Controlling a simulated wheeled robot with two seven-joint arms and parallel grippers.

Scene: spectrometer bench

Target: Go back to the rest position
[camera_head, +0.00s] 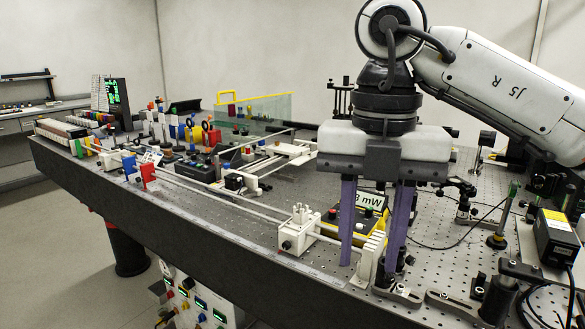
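My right gripper (371,262) hangs from the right arm, which comes in from the upper right, and points down over the front right part of the optical bench (290,275). Its two purple fingers are spread wide apart and I see nothing held in them. A cream, ribbed block (371,258) and a display reading "8 mW" (369,201) show in the gap between the fingers. I cannot tell how close the fingertips are to the block. My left gripper is not in view.
A cream mount (298,231) on rails stands left of the fingers. A black box with a yellow label (556,238) and several post mounts stand to the right. Coloured optics and a green-lit display (113,92) crowd the far left. Perforated bench surface (440,270) is partly free on the right.

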